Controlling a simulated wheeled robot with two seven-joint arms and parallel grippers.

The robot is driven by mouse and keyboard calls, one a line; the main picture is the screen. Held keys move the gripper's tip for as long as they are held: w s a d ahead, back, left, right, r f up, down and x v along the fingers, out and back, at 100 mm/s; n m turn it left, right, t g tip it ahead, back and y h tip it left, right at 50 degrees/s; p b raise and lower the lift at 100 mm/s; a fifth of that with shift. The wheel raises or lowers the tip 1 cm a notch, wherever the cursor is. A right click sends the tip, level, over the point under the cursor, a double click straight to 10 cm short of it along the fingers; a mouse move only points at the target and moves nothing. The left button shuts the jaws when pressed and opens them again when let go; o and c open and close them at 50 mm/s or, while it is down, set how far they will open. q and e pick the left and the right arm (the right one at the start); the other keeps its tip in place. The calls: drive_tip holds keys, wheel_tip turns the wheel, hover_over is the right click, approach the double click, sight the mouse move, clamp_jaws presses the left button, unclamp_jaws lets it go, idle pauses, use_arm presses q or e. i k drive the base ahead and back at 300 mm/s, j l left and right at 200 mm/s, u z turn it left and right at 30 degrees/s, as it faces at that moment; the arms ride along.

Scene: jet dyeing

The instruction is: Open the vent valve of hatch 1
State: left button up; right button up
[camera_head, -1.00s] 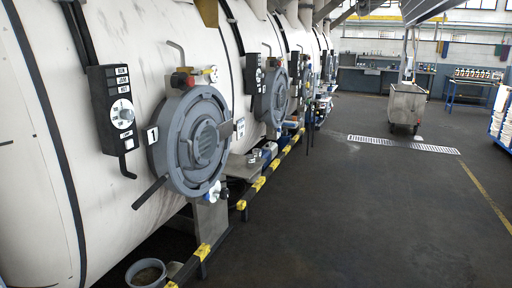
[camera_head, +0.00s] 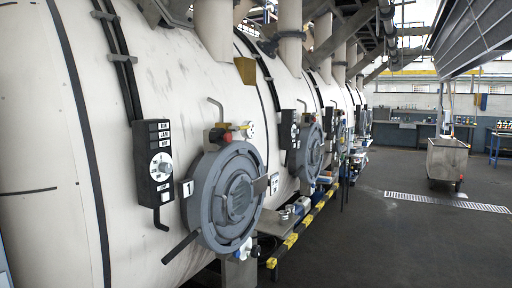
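Hatch 1 (camera_head: 208,212) is a round grey door on the side of the white vessel, marked with a "1" label (camera_head: 187,188). It looks shut. On top of it sits a small valve (camera_head: 218,134) with a red part and a yellow part, below a bent grey vent pipe (camera_head: 216,106). A small round white gauge (camera_head: 249,130) is beside the valve. Whether the valve is open or shut is too small to tell. Neither of my grippers is in view.
A black control box (camera_head: 154,165) with a white dial hangs left of the hatch. A long handle (camera_head: 181,247) sticks out at its lower left. A yellow-black rail (camera_head: 291,241) runs along the vessels. A cart (camera_head: 447,160) stands far right; the floor (camera_head: 400,245) between is clear.

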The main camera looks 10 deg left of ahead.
sight(244, 128)
drive_tip(key=i+j+u, duration=0.1)
drive_tip(key=i, duration=0.45)
drive_tip(key=i+j+u, duration=0.15)
drive_tip(key=i, duration=0.35)
drive_tip(key=z, duration=1.05)
drive_tip(key=i, duration=5)
